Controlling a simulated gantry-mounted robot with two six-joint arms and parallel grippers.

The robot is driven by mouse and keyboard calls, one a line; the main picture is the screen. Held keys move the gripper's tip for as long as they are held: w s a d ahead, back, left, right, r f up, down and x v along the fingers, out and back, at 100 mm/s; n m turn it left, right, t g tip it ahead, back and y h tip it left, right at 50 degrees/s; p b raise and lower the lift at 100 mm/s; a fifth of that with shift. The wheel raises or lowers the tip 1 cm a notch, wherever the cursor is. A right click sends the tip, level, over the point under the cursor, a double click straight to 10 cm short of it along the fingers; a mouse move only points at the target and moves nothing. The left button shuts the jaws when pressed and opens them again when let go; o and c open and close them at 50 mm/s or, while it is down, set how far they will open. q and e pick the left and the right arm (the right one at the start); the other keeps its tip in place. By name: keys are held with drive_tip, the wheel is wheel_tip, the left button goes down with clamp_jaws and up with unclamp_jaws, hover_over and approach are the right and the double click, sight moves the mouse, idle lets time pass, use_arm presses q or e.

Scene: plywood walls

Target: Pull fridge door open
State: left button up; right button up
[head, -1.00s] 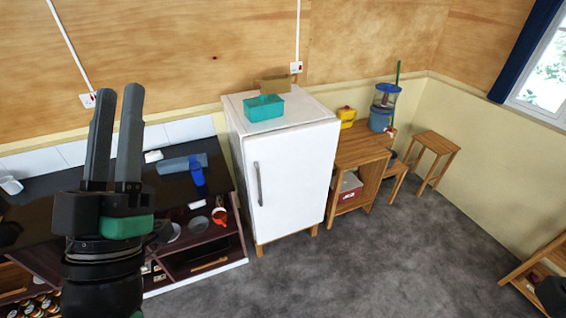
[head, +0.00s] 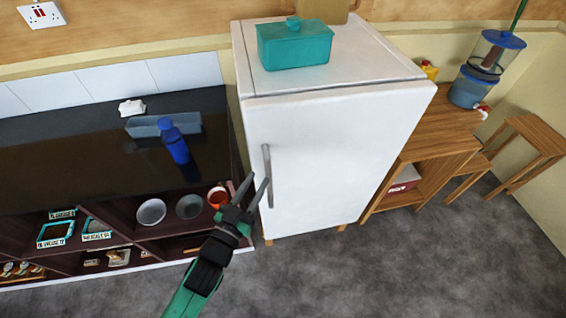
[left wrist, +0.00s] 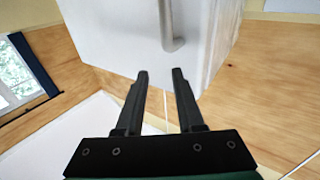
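The white fridge (head: 330,150) stands in the middle of the head view with its door shut. Its grey vertical handle (head: 267,178) is on the left side of the door. My left gripper (head: 258,181) is open, its fingertips close to the handle's lower half. In the left wrist view, the open fingers (left wrist: 160,74) point toward the fridge door (left wrist: 115,28), and the handle (left wrist: 168,24) lies beyond the fingertips, not between them. Whether a finger touches the door cannot be told. My right gripper is in neither view.
A teal lidded box (head: 294,46) sits on top of the fridge. Left of it runs a dark counter (head: 70,150) with a blue bottle (head: 174,142) and open shelves below. A wooden cabinet (head: 440,145) stands close on the right. The grey floor (head: 400,270) in front is clear.

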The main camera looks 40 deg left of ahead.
use_arm(q)
drive_tip(key=b, duration=0.3)
approach(267, 174)
drive_tip(key=s, duration=0.1)
drive_tip(key=shift+g, duration=0.4)
drive_tip(key=x, duration=1.2)
drive_tip(key=shift+d+r, duration=0.1)
drive_tip(key=shift+r, duration=0.2)
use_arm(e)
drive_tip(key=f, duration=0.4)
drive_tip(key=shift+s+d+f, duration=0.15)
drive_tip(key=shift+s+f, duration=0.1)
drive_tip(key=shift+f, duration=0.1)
use_arm(q)
drive_tip(key=shift+c, duration=0.2)
clamp_jaws()
